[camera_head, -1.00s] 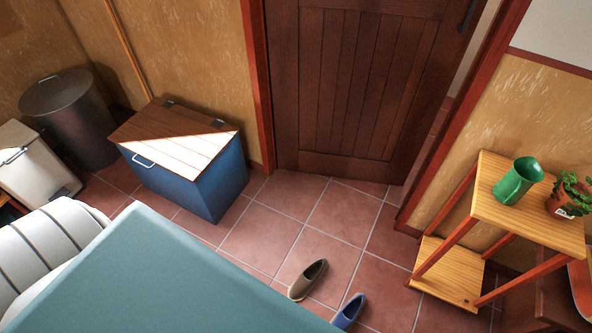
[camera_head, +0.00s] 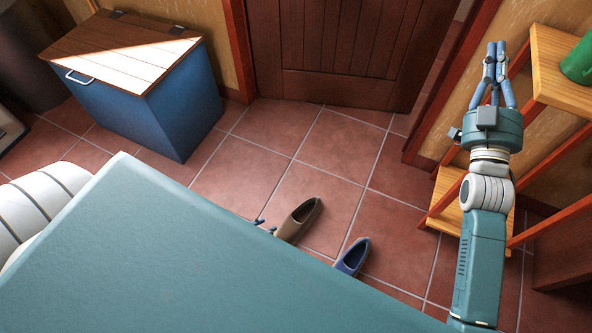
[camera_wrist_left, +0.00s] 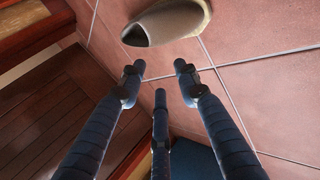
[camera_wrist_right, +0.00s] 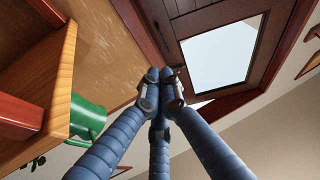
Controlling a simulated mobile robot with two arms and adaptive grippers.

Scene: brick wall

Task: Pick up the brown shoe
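The brown shoe (camera_head: 299,219) stands on the tiled floor, left of the blue shoe (camera_head: 352,257). In the left wrist view the brown shoe (camera_wrist_left: 172,22) lies just beyond my fingertips, with its opening visible. My left gripper (camera_wrist_left: 158,72) is open and empty, its fingers apart from the shoe. In the head view only the fingertips of my left gripper (camera_head: 264,225) show beside the brown shoe's left side; my teal body hides the rest. My right gripper (camera_head: 495,48) is raised at the right, its fingers drawn together with nothing visible between them, also in the right wrist view (camera_wrist_right: 159,76).
A blue chest with a wooden lid (camera_head: 135,95) stands at the left. A wooden door (camera_head: 345,50) is at the back. A wooden shelf (camera_head: 562,75) with a green jug (camera_head: 580,62) stands close to my right arm. The floor between chest and shoes is clear.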

